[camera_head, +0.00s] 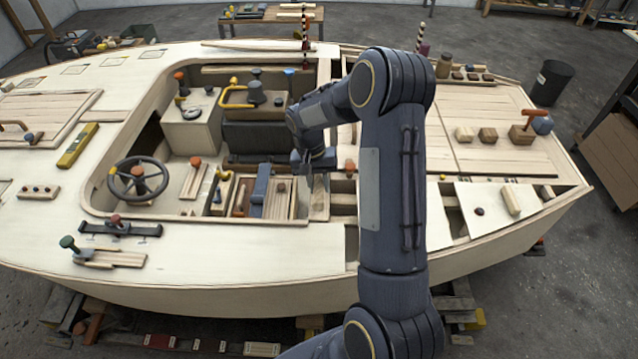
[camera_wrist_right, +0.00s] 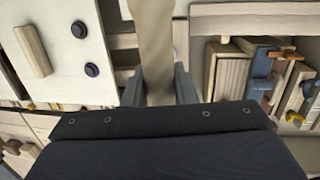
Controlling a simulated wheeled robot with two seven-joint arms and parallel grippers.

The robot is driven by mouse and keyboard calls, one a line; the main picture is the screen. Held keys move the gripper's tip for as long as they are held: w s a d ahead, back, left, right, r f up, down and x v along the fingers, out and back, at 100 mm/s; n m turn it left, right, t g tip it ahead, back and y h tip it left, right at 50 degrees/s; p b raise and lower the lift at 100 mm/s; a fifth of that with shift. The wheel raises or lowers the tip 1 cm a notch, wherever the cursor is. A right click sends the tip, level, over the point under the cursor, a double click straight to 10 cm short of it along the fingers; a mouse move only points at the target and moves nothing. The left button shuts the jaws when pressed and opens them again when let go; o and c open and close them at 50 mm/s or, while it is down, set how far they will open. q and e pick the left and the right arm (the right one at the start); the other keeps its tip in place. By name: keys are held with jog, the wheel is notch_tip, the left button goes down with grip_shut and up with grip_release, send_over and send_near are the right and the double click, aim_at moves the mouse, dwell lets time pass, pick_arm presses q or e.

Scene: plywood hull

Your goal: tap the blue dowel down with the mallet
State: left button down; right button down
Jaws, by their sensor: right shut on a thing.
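My right gripper (camera_head: 316,168) is over the front right of the cockpit opening, pointing down. In the right wrist view its fingers (camera_wrist_right: 160,88) are closed on a pale wooden piece (camera_wrist_right: 154,35). This piece looks like part of the mallet, but no mallet head can be made out. In the head view a pale wooden shape (camera_head: 318,198) shows just below the gripper. A small bright blue cap (camera_head: 290,71) stands at the back of the cockpit; I cannot tell whether it is the blue dowel. My left gripper is not in view.
Open bins with blocks and tools, including a blue piece (camera_head: 261,184), lie left of the gripper. A white panel (camera_head: 497,222) with a pale block and dark knob lies right. My forearm hides part of the deck.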

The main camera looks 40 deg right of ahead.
notch_tip(320, 180, down, 4)
jog(key=b, duration=0.3)
jog(key=shift+f, duration=0.2)
jog(key=shift+r, duration=0.25)
notch_tip(320, 180, up, 4)
jog(key=p, duration=0.3)
jog(key=shift+r, duration=0.25)
jog(key=shift+f, duration=0.1)
jog(key=shift+a, duration=0.15)
jog(key=a+n, duration=0.2)
jog(key=a, duration=0.4)
jog(key=a+n, duration=0.3)
jog(key=a, duration=0.3)
jog(key=a+f+n+t+h, duration=0.1)
jog(key=a+n, duration=0.2)
jog(key=a, duration=0.3)
jog(key=shift+s, duration=0.4)
